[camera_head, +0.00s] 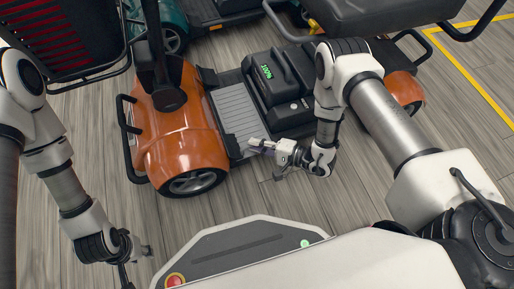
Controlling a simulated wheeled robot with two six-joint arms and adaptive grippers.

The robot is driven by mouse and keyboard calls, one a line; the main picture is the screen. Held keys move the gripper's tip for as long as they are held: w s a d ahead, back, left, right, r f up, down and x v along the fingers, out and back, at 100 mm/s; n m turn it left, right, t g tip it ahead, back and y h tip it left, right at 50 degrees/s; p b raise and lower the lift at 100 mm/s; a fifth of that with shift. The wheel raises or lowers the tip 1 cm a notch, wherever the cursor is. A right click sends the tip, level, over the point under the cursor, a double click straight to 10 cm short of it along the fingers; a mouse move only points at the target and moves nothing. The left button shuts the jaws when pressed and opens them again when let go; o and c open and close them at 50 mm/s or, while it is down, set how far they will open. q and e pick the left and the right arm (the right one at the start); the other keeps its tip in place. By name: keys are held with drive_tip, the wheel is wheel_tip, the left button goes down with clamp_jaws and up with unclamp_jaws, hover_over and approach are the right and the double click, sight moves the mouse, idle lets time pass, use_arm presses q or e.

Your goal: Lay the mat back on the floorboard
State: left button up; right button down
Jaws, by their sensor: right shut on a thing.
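A grey ribbed mat (236,108) lies along the dark floorboard (208,77) of the orange scooter, between its front body and the black battery unit. It looks roughly flat. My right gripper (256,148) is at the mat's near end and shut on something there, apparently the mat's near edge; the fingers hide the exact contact. My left gripper (137,262) is low at the left, over the bare floor, away from the scooter. Its fingers appear spread and empty.
The orange scooter's front body (181,133) and front wheel (194,182) stand left of the mat. The black battery unit (287,88) with a green 100% display stands right of it. A red-striped basket (52,32) is at upper left. Wood-look floor (90,130) is clear at left.

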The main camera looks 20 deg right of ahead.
drive_tip(key=c, duration=1.3)
unclamp_jaws()
drive_tip(key=shift+o, duration=0.5)
drive_tip(key=p+v, duration=0.6)
drive_tip(key=v, duration=0.6)
drive_tip(key=shift+r, duration=0.1)
